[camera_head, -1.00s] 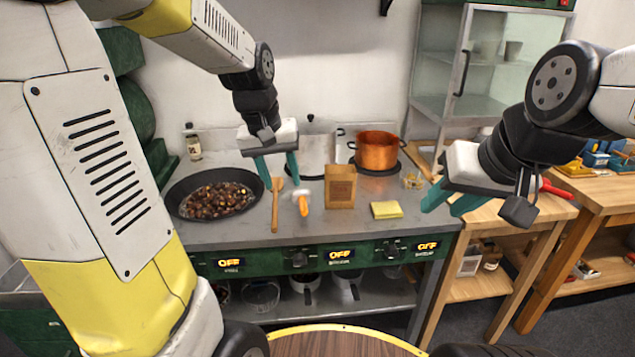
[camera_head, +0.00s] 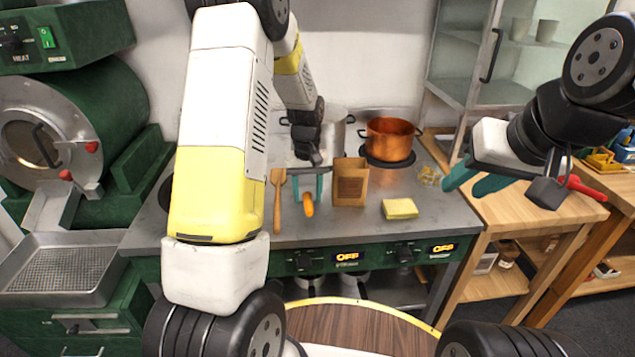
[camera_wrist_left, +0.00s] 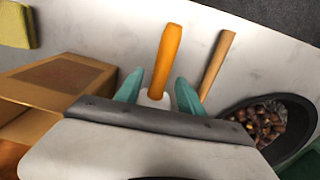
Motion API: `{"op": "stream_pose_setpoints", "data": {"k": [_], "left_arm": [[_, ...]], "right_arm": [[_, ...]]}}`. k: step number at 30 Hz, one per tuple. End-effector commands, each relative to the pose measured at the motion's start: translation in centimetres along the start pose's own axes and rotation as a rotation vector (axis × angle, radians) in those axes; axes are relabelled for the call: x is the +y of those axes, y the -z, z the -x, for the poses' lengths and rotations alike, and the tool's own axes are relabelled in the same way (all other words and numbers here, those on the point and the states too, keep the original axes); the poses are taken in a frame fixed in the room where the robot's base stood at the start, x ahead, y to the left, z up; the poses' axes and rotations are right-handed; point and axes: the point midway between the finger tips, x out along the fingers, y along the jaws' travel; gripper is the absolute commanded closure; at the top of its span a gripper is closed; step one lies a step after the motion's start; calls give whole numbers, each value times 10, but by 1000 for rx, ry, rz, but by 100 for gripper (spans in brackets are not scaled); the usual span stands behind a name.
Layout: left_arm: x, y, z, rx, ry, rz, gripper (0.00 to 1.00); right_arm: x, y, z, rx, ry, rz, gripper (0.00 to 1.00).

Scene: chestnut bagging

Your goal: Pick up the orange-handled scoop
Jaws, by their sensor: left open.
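The orange-handled scoop (camera_head: 308,204) lies on the grey stove counter, its orange handle toward the front edge. It also shows in the left wrist view (camera_wrist_left: 167,58), where its pale end sits between my fingers. My left gripper (camera_head: 307,188) is open, its teal fingers on either side of the scoop near the handle's far end. In the left wrist view my left gripper (camera_wrist_left: 158,92) shows a gap at both sides of the scoop. The scoop's head is hidden behind my gripper body. My right gripper (camera_head: 475,182) hangs in the air at the right, its teal fingers apart and empty.
A wooden spatula (camera_head: 277,205) lies just left of the scoop, and a brown paper bag (camera_head: 350,184) stands just right of it. A yellow sponge (camera_head: 400,208) and a copper pot (camera_head: 390,140) are further right. The pan of chestnuts (camera_wrist_left: 265,120) is mostly hidden by my arm in the head view.

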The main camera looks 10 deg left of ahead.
Motion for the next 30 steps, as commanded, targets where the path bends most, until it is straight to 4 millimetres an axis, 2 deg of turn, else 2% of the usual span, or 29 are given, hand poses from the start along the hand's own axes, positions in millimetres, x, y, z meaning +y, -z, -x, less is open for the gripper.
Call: {"op": "stream_pose_setpoints", "data": {"k": [1,5,13,20,30], "left_arm": [[0,0,-9,-4,2,0,55],[0,0,-22,-1,0,-1,55],[0,0,-25,1,0,-1,55],[0,0,-25,1,0,-1,100],[0,0,-24,1,0,-1,100]], "right_arm": [[0,0,0,0,0,0,64],[0,0,0,0,0,0,64],[0,0,0,0,0,0,64],[0,0,0,0,0,0,64],[0,0,0,0,0,0,64]]}}
